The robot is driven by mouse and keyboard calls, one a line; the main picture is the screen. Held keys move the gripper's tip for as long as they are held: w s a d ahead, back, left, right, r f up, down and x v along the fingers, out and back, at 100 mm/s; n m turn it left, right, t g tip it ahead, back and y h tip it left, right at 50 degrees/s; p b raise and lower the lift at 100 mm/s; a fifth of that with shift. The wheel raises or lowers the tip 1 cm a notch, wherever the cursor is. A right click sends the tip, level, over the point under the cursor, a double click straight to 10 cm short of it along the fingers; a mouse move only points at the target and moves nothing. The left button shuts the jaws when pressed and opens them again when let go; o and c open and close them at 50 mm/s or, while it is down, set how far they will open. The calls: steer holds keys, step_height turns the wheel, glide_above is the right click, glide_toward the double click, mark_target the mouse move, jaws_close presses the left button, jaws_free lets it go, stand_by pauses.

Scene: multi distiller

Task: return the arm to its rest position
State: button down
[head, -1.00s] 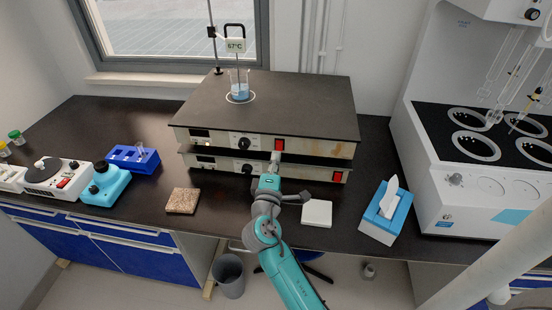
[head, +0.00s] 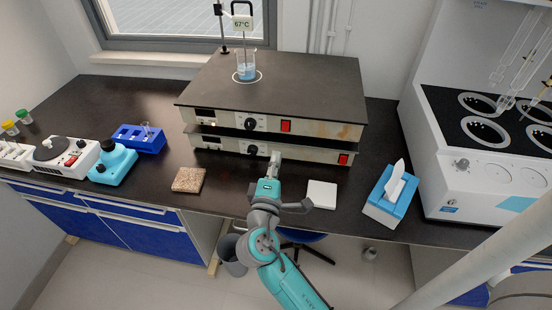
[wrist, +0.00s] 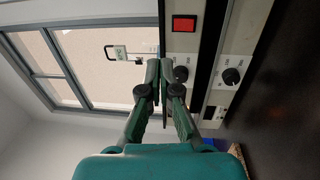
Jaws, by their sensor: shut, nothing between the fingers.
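My gripper (head: 275,157) is in front of the lower of two stacked hotplates, near its front panel, at the middle of the bench. In the wrist view my gripper (wrist: 164,64) has its two green fingers together and holds nothing. The wrist view is turned on its side and shows a red switch (wrist: 184,23) and two black knobs on the panels. My teal arm reaches up from the bottom of the head view.
The upper hotplate (head: 290,80) carries a beaker (head: 246,68) beneath a 67°C display (head: 242,22). On the bench are a brown tile (head: 188,180), a white pad (head: 322,194), a tissue box (head: 389,196) and a blue rack (head: 138,139). A white multi-well unit (head: 480,170) stands at right.

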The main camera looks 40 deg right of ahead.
stand_by(0.3)
steer(key=s+a+f+y, duration=0.1)
steer(key=f, duration=0.2)
steer(key=s+a+f+n+t+y, duration=0.1)
steer(key=s+f+y, duration=0.1)
steer(key=f, duration=0.1)
steer(key=s+a+f+t+y, duration=0.1)
steer(key=a+f+y, duration=0.1)
steer(key=f, duration=0.1)
steer(key=shift+s+a+f+n, duration=0.1)
steer(key=shift+s+f+n, duration=0.2)
steer(key=shift+s, duration=0.1)
steer(key=s+a+f+m+y, duration=0.25)
steer(key=s+a+y, duration=0.25)
steer(key=s, duration=0.5)
steer(key=s+a+f+m+y, duration=0.1)
steer(key=s+a+f+y, duration=0.4)
steer(key=s, duration=0.4)
steer(key=s+a+r+m, duration=0.2)
steer(key=s+r+m, duration=0.3)
steer(key=s, duration=0.6)
step_height(320, 180, up, 2)
steer(key=shift+m+t, duration=0.35)
steer(key=shift+t, duration=0.05)
